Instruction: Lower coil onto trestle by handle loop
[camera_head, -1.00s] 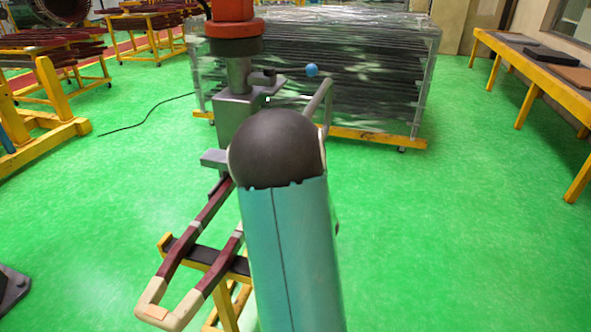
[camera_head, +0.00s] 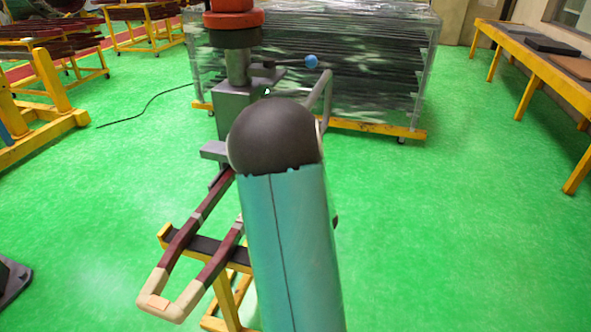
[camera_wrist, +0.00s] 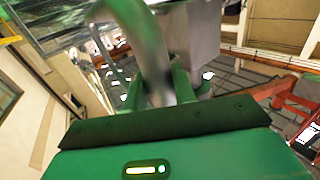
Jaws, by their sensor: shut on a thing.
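The maroon coil (camera_head: 197,222) with beige bends slants down to the lower left from a grey clamp body (camera_head: 237,108). It passes over the dark pad of the yellow trestle (camera_head: 165,234); I cannot tell whether it touches. A bent grey handle loop (camera_head: 324,92) stands on the clamp's right side. A lever with a blue knob (camera_head: 311,61) projects right from its top. In the wrist view my gripper (camera_wrist: 165,88) has green fingers shut around the grey, blurred handle loop (camera_wrist: 143,30). In the head view my teal arm hides the gripper and part of the coil.
A red and dark column part (camera_head: 233,20) sits above the clamp. A wrapped rack (camera_head: 375,85) on a yellow base stands behind. Yellow stands with coils (camera_head: 40,95) are at left, a yellow table (camera_head: 535,70) at right. A black cable lies on the green floor. The floor at right is clear.

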